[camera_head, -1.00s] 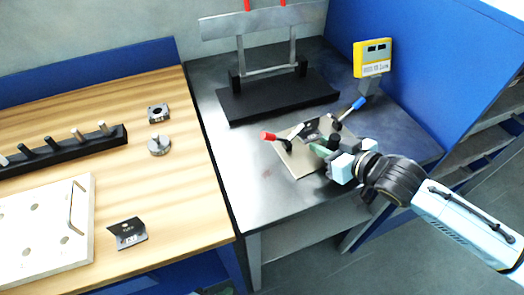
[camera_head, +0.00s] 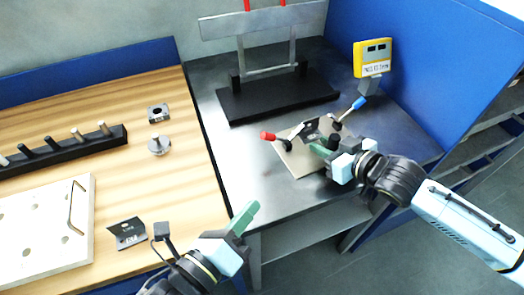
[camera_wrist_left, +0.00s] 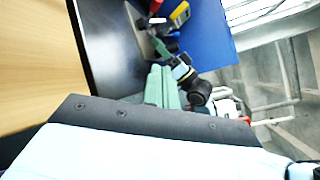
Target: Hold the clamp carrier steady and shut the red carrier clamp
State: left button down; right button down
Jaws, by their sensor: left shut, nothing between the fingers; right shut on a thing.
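The clamp carrier (camera_head: 297,160) is a flat tan plate on the dark metal table, with a small dark bracket on it. The red carrier clamp (camera_head: 268,136) has its red-tipped handle sticking out to the left. A blue-tipped handle (camera_head: 359,103) sticks up at the right. My right gripper (camera_head: 325,148) is at the carrier's right side, shut on it; its fingertips are partly hidden. My left gripper (camera_head: 245,217) is shut and empty, in front of the table's near edge and apart from the carrier. Its green fingers (camera_wrist_left: 162,86) lie together in the left wrist view.
A black stand (camera_head: 278,97) with an upright frame is at the back of the metal table (camera_head: 225,150). A yellow display (camera_head: 373,58) stands at the back right. The wooden table (camera_head: 185,190) at left holds a peg rack (camera_head: 65,147), a pale board (camera_head: 40,230) and small metal parts.

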pick_arm(q)
jog(key=shift+w+a+f+m+t+y, duration=0.15)
jog(key=shift+w+a+m+y, duration=0.15)
jog(key=shift+a+y, duration=0.15)
jog(key=shift+w+a+f+m+t+y, duration=0.15)
jog(key=shift+w+a+m+y, duration=0.1)
jog(key=shift+a+y, duration=0.2)
jog(key=shift+d, duration=0.1)
jog(key=x, duration=0.9)
jog(key=shift+w+d, duration=0.15)
jog(key=shift+w, duration=0.15)
jog(key=w, duration=0.1)
jog(key=w+r, duration=0.1)
jog(key=w, duration=0.1)
jog(key=shift+w+r, duration=0.1)
jog(key=shift+r, duration=0.05)
jog(key=shift+w+r, duration=0.15)
jog(key=shift+w, duration=0.2)
jog(key=shift+r, duration=0.1)
